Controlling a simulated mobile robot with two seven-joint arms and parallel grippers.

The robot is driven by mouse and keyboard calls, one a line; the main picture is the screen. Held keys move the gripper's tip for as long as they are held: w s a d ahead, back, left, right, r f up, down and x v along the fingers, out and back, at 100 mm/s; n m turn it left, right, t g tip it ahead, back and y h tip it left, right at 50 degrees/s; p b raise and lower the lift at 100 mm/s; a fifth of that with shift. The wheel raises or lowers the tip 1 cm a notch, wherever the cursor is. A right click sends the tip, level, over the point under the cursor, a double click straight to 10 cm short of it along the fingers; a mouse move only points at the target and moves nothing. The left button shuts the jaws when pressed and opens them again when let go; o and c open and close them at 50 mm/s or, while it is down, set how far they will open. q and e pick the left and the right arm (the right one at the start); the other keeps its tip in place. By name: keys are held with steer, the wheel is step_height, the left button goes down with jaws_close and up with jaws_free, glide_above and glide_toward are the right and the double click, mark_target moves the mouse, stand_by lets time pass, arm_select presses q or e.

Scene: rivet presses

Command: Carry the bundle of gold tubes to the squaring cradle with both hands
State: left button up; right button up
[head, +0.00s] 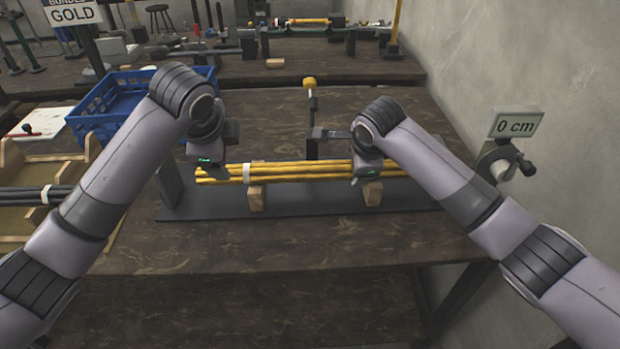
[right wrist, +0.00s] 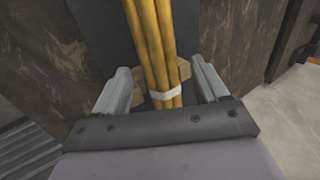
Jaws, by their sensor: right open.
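The bundle of gold tubes (head: 305,172) lies level across two wooden blocks (head: 257,198) of the squaring cradle, whose dark base plate (head: 310,211) rests on the table. A white band (head: 246,173) wraps the bundle near its left end. My left gripper (head: 218,174) is at the bundle's left end; its fingers are too small and hidden to judge. My right gripper (head: 368,178) is over the right part. In the right wrist view its open fingers (right wrist: 162,88) stand on either side of the bundle (right wrist: 155,50), with a white band (right wrist: 165,93) between them.
An upright end plate (head: 168,184) stands left of the bundle. A lever with a yellow knob (head: 309,82) rises behind it. A blue crate (head: 110,97) and a wooden rack (head: 22,212) with dark tubes are at left. A "0 cm" display (head: 516,123) is at right. The table front is clear.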

steer(key=v, duration=0.9)
steer(key=shift+s+r, duration=0.2)
steer(key=shift+r, duration=0.05)
